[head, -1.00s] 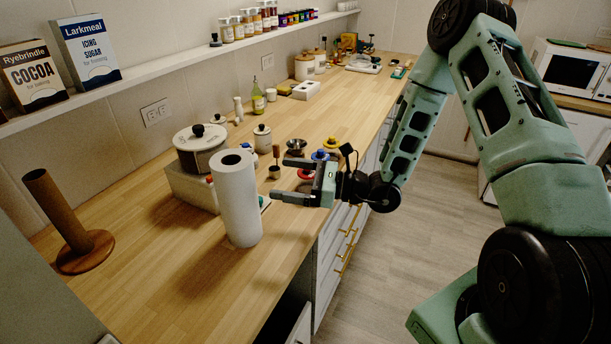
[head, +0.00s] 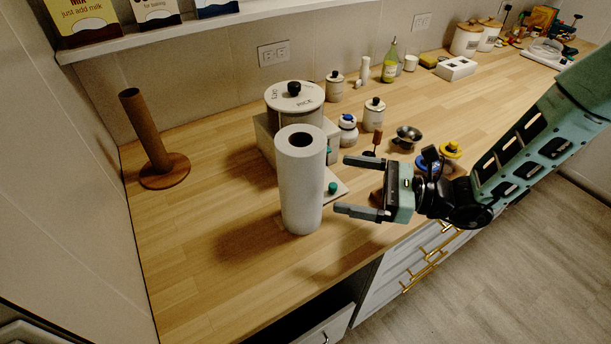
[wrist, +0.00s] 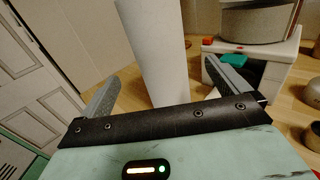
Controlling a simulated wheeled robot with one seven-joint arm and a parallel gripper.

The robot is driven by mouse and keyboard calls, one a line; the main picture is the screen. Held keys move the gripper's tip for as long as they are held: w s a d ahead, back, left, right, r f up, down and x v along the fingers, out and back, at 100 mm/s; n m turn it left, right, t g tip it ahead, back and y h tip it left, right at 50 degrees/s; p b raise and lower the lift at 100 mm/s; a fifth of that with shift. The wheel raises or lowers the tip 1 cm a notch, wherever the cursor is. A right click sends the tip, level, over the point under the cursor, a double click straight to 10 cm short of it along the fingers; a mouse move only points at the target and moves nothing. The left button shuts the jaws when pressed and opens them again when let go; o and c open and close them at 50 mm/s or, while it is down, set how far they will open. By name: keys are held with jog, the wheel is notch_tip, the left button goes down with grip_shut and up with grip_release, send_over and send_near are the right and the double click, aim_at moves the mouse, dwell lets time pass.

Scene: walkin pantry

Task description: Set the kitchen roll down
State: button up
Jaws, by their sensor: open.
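The white kitchen roll (head: 300,190) stands upright on the wooden counter (head: 215,265), near its front edge. My gripper (head: 340,186) is open and empty to the right of the roll, its two fingers pointing toward it with a gap between. In the wrist view the kitchen roll (wrist: 157,50) stands ahead of the open fingers (wrist: 170,90), beyond their tips.
A large lidded canister (head: 293,103) sits on a white box-like stand close behind the roll. Several small jars, a metal bowl (head: 407,134) and a yellow-topped item (head: 450,150) stand to the right. The counter's left front is clear. A drawer (head: 330,325) below juts out.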

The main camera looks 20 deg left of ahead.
aim_at(301, 176)
jog(key=a+p, duration=0.1)
jog(key=a, duration=0.2)
jog(key=a+p, duration=0.1)
jog(key=a, duration=0.2)
jog(key=s+a+p, duration=0.1)
jog(key=a+p, duration=0.1)
jog(key=a, duration=0.1)
jog(key=shift+a+f, duration=0.1)
jog(key=shift+a, duration=0.15)
jog(key=shift+a+f, duration=0.1)
jog(key=shift+a, duration=0.15)
jog(key=shift+c, duration=0.3)
jog(key=c, duration=1.1)
